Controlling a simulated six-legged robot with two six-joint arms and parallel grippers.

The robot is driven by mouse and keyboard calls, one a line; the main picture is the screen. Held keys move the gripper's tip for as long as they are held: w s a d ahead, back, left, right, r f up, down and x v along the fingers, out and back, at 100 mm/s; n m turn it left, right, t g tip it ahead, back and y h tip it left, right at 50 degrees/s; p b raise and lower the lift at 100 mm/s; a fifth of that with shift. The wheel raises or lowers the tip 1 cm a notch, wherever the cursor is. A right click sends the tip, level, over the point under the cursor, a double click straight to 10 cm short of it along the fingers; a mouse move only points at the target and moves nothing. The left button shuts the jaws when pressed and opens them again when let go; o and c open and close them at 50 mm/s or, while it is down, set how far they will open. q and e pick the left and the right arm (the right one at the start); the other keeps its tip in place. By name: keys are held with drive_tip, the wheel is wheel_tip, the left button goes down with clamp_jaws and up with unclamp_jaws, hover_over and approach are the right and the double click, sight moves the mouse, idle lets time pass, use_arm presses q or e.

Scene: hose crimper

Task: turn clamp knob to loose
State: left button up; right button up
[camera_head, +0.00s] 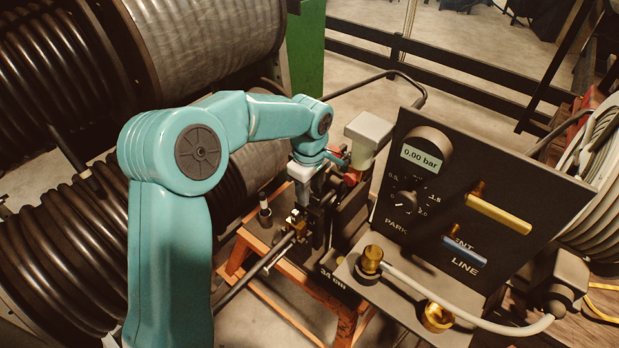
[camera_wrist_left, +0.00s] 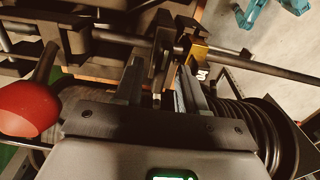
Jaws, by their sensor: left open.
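My left gripper (camera_head: 316,203) reaches down to the crimper from the upper left in the head view. In the left wrist view the two dark fingers of this gripper (camera_wrist_left: 162,72) are apart. A narrow dark piece (camera_wrist_left: 160,55) stands between or just beyond them; it may be the clamp knob, but I cannot tell, nor whether the fingers touch it. A brass-coloured block (camera_wrist_left: 196,52) on a dark rod lies just right of it, and also shows in the head view (camera_head: 297,221). My right gripper is out of view.
A red ball knob (camera_wrist_left: 30,108) is left of the gripper in the wrist view. A black panel (camera_head: 470,190) with a 0.00 bar display, a dial (camera_head: 408,202) and yellow and blue levers stands at right. Large hose reels (camera_head: 60,240) crowd the left.

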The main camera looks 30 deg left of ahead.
use_arm(q)
wheel_tip(320, 180, up, 16)
drive_tip(key=p, duration=0.1)
drive_tip(key=shift+r+p, duration=0.2)
drive_tip(key=shift+p, duration=0.15)
drive_tip(key=shift+s, duration=0.1)
